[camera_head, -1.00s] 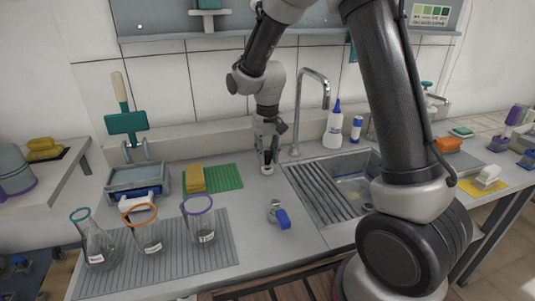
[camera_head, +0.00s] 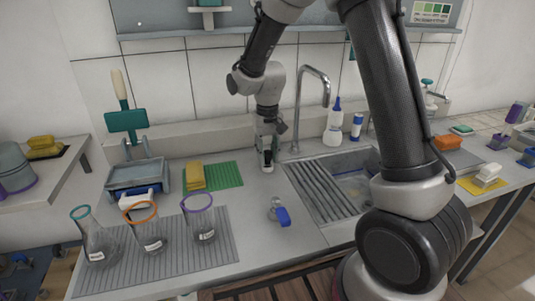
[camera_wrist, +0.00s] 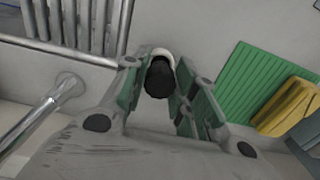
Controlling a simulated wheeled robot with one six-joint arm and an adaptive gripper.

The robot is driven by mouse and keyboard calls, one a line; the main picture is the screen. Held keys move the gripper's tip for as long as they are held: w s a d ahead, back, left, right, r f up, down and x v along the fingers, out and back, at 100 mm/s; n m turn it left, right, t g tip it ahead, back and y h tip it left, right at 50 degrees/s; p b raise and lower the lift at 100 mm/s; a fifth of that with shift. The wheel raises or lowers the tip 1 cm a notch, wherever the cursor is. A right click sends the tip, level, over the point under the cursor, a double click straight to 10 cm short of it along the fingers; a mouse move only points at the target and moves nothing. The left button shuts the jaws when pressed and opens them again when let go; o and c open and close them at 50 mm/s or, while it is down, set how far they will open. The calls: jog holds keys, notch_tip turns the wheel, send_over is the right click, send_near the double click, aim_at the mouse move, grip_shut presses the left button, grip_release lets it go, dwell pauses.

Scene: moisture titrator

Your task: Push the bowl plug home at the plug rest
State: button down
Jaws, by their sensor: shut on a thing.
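My gripper (camera_head: 266,160) points down at the counter, left of the tap and the sink. In the wrist view its green-padded fingers (camera_wrist: 161,72) are shut on a dark, round-ended piece, which I take for the bowl plug (camera_wrist: 159,82). A pale rounded rim, perhaps the plug rest (camera_wrist: 163,54), shows just beyond the plug. The plug and fingers hide most of it. I cannot tell how deep the plug sits. In the head view the fingers cover the plug.
A green mat (camera_head: 226,176) with a yellow sponge (camera_head: 194,176) lies left of my gripper. The tap (camera_head: 323,90) and sink (camera_head: 352,183) are to the right. Several glass flasks (camera_head: 149,232) stand on a ribbed mat (camera_head: 185,262) at the front left. A small blue-ended item (camera_head: 282,215) lies in front.

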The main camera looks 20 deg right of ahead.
jog(key=shift+f, duration=0.85)
dwell(0.3)
jog(key=c, duration=1.1)
grip_release()
jog(key=shift+o, duration=0.2)
jog(key=shift+r, duration=0.15)
jog(key=shift+r, duration=3.85)
